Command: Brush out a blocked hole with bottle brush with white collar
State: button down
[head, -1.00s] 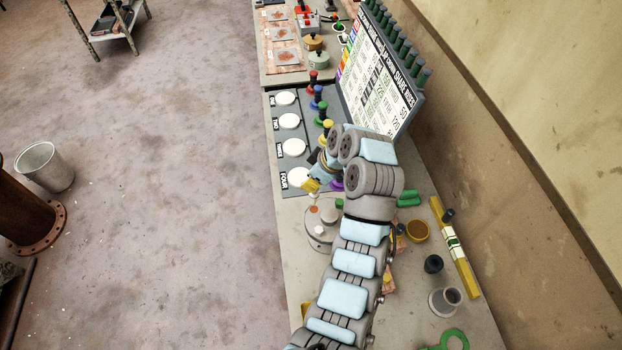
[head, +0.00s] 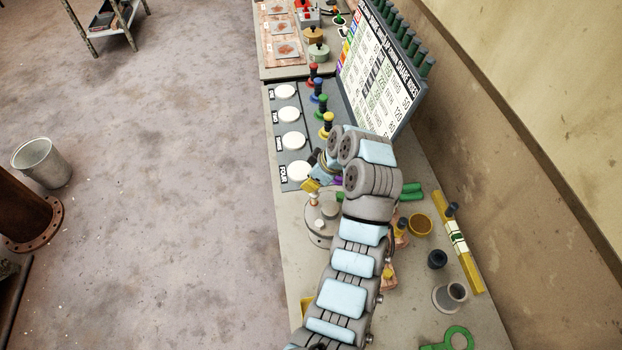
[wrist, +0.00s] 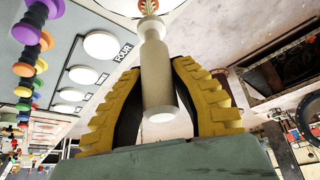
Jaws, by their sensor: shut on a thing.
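My gripper (wrist: 160,105) has two yellow ribbed fingers, shut around a cream cylindrical handle in the wrist view. The handle belongs to the bottle brush with white collar (wrist: 157,72), which narrows at the neck and has a pale collar and orange-brown bristles at the top edge. A pale round surface lies behind the bristles; I cannot tell whether they touch it. In the head view my gripper (head: 311,185) is low over the bench, left of my wrist, close to the round plate marked FOUR (head: 300,171). No blocked hole can be made out.
White round plates lie in a row on a grey panel (head: 289,155), beside coloured knobbed pieces (head: 323,105). A grey round fixture (head: 323,232) with small knobs is below my gripper. A sign board (head: 378,80) stands behind. Loose cups and a yellow bar (head: 464,257) lie right.

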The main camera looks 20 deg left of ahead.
jog(key=shift+f+b, duration=1.35)
jog(key=shift+f, duration=0.55)
jog(key=shift+f+b, duration=0.2)
jog(key=shift+b, duration=0.25)
jog(key=shift+r, duration=0.2)
jog(key=shift+r+p, duration=1.2)
jog(key=shift+p, duration=0.15)
jog(key=shift+f+b, duration=1)
jog(key=shift+f, duration=0.35)
jog(key=shift+r, duration=0.1)
jog(key=shift+r+p, duration=1.1)
jog(key=shift+r, duration=0.15)
